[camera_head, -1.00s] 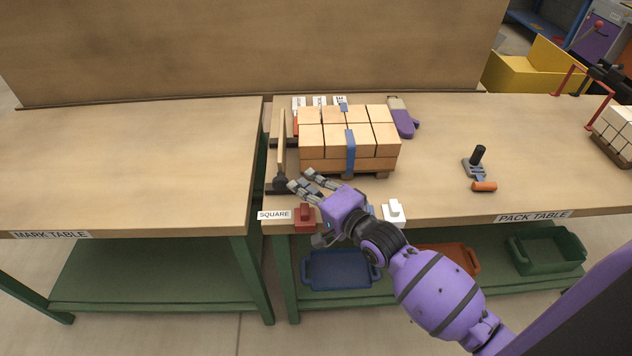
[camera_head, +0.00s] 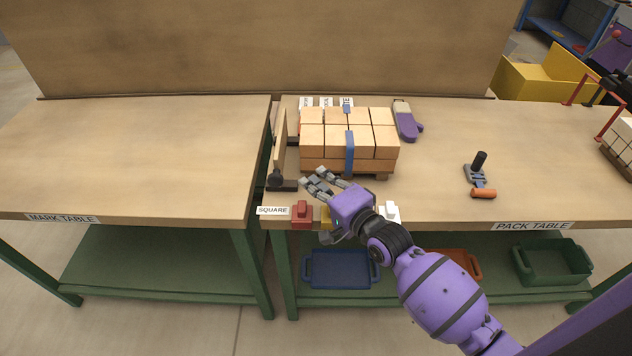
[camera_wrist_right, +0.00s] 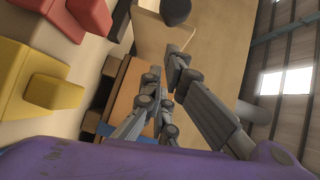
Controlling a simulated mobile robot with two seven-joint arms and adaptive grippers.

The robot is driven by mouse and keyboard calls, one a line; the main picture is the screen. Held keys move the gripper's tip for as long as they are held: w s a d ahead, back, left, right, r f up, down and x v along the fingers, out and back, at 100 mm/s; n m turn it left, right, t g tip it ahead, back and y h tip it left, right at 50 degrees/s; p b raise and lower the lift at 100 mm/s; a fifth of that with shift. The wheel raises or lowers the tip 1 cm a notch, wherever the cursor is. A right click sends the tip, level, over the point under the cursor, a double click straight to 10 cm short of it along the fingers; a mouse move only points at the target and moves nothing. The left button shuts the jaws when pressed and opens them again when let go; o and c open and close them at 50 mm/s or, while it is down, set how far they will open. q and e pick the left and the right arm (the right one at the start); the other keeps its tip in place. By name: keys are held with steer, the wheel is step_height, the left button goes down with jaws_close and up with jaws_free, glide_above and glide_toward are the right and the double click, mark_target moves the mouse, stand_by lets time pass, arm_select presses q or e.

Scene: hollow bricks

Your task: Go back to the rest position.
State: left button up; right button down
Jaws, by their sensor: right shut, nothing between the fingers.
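My right gripper (camera_head: 312,178) is shut and empty. It is above the front edge of the pack table (camera_head: 440,185), in front of the strapped brick stack (camera_head: 350,140). Its fingertips are just right of the dark foot of the upright square (camera_head: 279,150), and a small gap seems to separate them. In the right wrist view the grey fingers (camera_wrist_right: 165,65) hold nothing, with wood and a dark rounded part beyond them. My left gripper is not in view.
Red (camera_head: 302,215), yellow (camera_head: 327,216) and white (camera_head: 392,212) blocks stand along the front edge by the gripper. A purple mitt (camera_head: 407,122) lies right of the stack, and a black-handled tool (camera_head: 476,170) farther right. The mark table (camera_head: 130,160) is bare.

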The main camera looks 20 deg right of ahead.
steer(key=v, duration=0.5)
steer(key=shift+d+f+b, duration=0.1)
steer(key=shift+f+b, duration=0.15)
steer(key=shift+b, duration=0.05)
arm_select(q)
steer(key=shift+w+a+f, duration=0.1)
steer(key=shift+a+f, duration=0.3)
arm_select(e)
steer(key=v, duration=0.4)
steer(key=shift+s+r, duration=0.3)
steer(key=shift+s, duration=0.15)
